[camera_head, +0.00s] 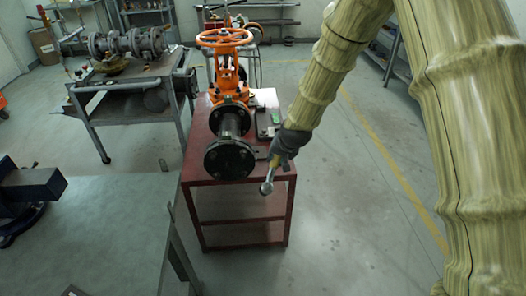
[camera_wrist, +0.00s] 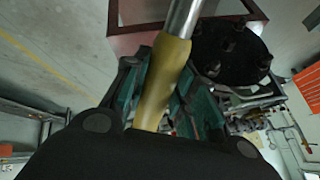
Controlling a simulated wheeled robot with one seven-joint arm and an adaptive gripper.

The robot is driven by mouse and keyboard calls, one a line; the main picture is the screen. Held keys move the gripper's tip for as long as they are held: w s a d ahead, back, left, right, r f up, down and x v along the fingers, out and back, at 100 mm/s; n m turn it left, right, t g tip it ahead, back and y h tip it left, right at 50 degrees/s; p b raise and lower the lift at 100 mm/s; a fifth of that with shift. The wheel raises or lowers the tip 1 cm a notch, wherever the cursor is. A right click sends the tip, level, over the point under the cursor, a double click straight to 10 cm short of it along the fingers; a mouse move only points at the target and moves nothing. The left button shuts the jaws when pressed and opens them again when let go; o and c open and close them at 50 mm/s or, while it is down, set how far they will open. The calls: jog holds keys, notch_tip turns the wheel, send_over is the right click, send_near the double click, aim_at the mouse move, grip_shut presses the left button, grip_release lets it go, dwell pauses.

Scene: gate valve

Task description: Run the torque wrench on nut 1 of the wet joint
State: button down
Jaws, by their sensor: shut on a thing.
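An orange gate valve (camera_head: 227,75) with a handwheel (camera_head: 224,37) stands on a red table. A black pipe with flanges runs from it toward me, ending in a round black flange (camera_head: 229,159). The flange also shows in the wrist view (camera_wrist: 232,52), with bolts or nuts around its face. My gripper (camera_head: 283,152) is shut on the torque wrench, right of the flange and apart from it in the head view. The wrench's round metal head (camera_head: 266,187) hangs low. In the wrist view its yellow grip (camera_wrist: 162,80) sits between my fingers. I cannot tell which nut is nut 1.
The red table (camera_head: 240,196) has a dark tray (camera_head: 267,121) with a small green item beside the pipe. A grey bench (camera_head: 95,235) with a blue vise (camera_head: 30,190) stands at left. Another bench with flanged pipework (camera_head: 125,45) is behind. Floor at right is clear.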

jog(key=shift+s+a+r+m+t+h+p, duration=0.2)
jog(key=shift+a+r+m+t+p, duration=0.45)
jog(key=shift+t, duration=1.3)
jog(key=shift+s+a+r+m+t+h+p, duration=0.15)
jog(key=shift+a+r+m+t+h+p, duration=0.2)
jog(key=shift+a+t, duration=1.1)
jog(key=shift+s+a+r+m+t+h+p, duration=0.15)
jog(key=shift+a+r+m+t+h+p, duration=0.35)
jog(key=shift+t, duration=1.9)
jog(key=shift+d+r+y, duration=0.15)
jog(key=shift+r+y, duration=0.05)
jog(key=shift+y, duration=0.05)
jog(key=shift+b, duration=0.4)
